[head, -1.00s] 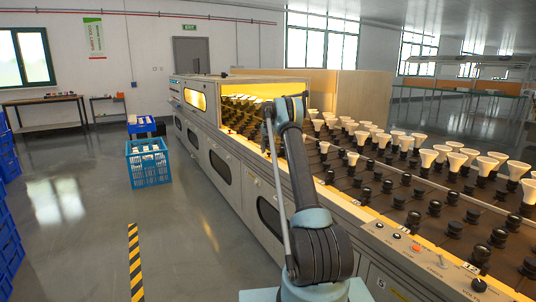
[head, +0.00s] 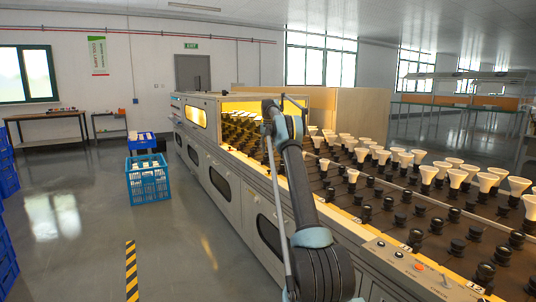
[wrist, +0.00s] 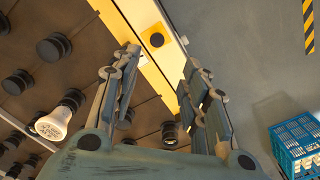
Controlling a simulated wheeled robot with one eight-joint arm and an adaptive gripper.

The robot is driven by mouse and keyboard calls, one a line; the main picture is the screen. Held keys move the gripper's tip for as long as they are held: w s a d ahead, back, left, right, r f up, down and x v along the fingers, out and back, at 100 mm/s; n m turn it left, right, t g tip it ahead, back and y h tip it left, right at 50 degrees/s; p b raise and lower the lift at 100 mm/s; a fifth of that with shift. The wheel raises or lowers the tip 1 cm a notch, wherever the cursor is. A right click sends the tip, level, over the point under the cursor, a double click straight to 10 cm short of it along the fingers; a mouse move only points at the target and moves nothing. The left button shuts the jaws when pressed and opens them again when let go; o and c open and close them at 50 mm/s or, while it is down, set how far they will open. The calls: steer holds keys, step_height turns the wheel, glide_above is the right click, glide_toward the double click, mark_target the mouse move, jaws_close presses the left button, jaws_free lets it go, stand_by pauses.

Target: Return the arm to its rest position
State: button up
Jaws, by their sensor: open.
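My gripper (wrist: 160,60) is open and empty in the wrist view, with its two fingers wide apart above the edge of the burn-in machine. Its yellow edge strip (wrist: 158,88) shows between the fingers. In the head view my arm reaches up and forward along the front side of the burn-in machine (head: 235,189). My gripper cannot be made out there, as the arm hides it.
Rows of black sockets, many with white bulbs (head: 457,178), cover the machine's deck on the right. A blue crate (head: 148,184) stands on the floor to the left and also shows in the wrist view (wrist: 298,133). The floor between the crate and machine is clear.

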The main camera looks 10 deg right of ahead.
steer(key=s+r+n, duration=0.1)
steer(key=s+r, duration=1.1)
steer(key=s, duration=0.4)
steer(key=s+r+n+t, duration=0.1)
steer(key=s+r+n, duration=0.1)
steer(key=s, duration=2.1)
steer(key=s+f, duration=0.5)
steer(key=s, duration=0.6)
steer(key=s+f, duration=0.4)
steer(key=s, duration=0.7)
steer(key=s+f+n+t, duration=0.1)
steer(key=s+f, duration=1.6)
steer(key=shift+d+f+n, duration=0.2)
steer(key=shift+f+n, duration=0.05)
steer(key=shift+n, duration=0.15)
steer(key=shift+s, duration=0.1)
